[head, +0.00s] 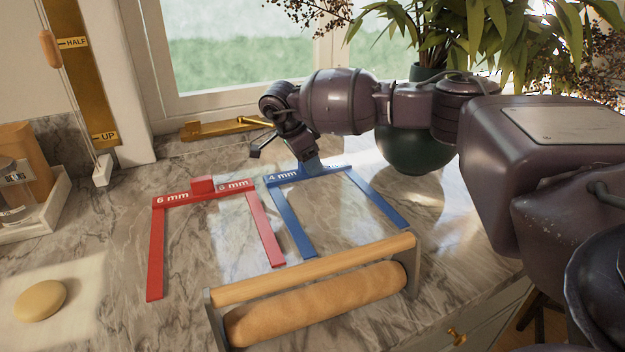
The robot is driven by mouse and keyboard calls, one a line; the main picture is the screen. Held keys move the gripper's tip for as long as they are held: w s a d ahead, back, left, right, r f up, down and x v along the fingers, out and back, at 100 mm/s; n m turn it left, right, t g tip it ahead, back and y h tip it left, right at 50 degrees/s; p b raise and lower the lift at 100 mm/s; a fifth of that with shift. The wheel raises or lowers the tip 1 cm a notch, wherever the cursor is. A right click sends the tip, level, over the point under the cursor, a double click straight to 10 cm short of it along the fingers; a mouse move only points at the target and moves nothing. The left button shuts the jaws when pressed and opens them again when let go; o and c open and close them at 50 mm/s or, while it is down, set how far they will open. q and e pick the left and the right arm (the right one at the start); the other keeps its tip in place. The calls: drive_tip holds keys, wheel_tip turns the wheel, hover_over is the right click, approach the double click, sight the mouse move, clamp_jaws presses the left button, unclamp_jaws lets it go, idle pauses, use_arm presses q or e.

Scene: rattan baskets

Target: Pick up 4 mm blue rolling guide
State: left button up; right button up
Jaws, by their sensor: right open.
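The blue 4 mm rolling guide (281,209) lies flat on the marble counter, a U-shaped frame with its crossbar at the back and two legs toward the front. My right gripper (284,152) is over its crossbar, near the raised blue tab (311,168). It is open, with one finger sticking out to the left. The wrist partly hides the tab, so I cannot tell whether the fingers touch it. My left gripper is not in view.
A red 6 mm guide (156,250) lies just left of the blue one. A rolling pin in a holder (320,300) stands in front. A dark green plant pot (418,150) is behind my right arm. A round dough piece (40,300) sits at front left.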

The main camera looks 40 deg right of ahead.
drive_tip(key=shift+c, duration=0.3)
drive_tip(key=c, duration=0.7)
drive_tip(key=shift+r, duration=0.1)
